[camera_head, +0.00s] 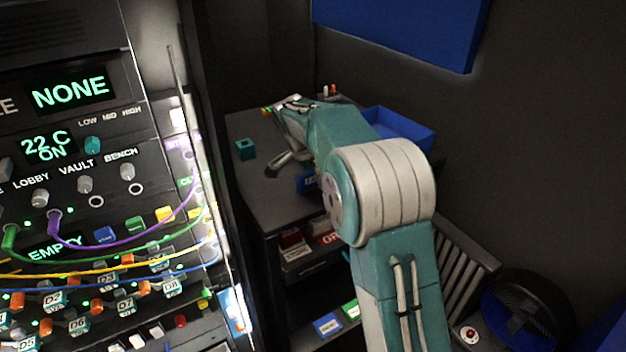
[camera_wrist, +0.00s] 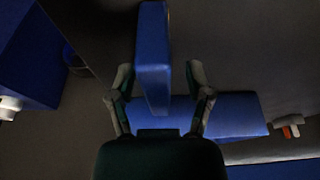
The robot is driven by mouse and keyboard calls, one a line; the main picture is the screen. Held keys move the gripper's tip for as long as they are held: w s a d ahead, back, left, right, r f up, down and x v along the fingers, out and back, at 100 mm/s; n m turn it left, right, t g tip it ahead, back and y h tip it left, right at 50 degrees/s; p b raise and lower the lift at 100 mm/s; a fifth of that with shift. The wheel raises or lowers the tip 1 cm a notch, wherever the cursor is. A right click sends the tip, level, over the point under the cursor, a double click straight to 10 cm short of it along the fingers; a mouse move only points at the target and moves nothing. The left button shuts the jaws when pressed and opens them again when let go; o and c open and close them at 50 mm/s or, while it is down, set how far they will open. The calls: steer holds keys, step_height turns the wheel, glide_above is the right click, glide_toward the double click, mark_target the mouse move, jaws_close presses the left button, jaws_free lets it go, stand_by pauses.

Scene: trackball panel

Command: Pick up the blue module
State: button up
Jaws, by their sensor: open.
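My gripper (camera_wrist: 158,78) is open in the wrist view, one finger on each side of a blue block (camera_wrist: 153,60). The block stands long and narrow in that view, with dark gaps between it and the fingers. It may be the blue module, but no label shows. In the head view my gripper reaches over the dark table (camera_head: 240,187) at the back. A blue labelled piece (camera_head: 308,183) shows at the table's front edge, partly hidden by my arm. I cannot tell whether it is the same piece.
A teal cube (camera_head: 245,149) sits left on the table. A blue bin (camera_head: 408,128) stands behind my arm. A shelf below holds a blue module (camera_head: 327,324) and a green one (camera_head: 350,309). The control panel (camera_head: 95,205) with cables stands at the left.

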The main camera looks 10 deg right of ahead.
steer(key=shift+f, duration=0.3)
stand_by(0.5)
jaws_close()
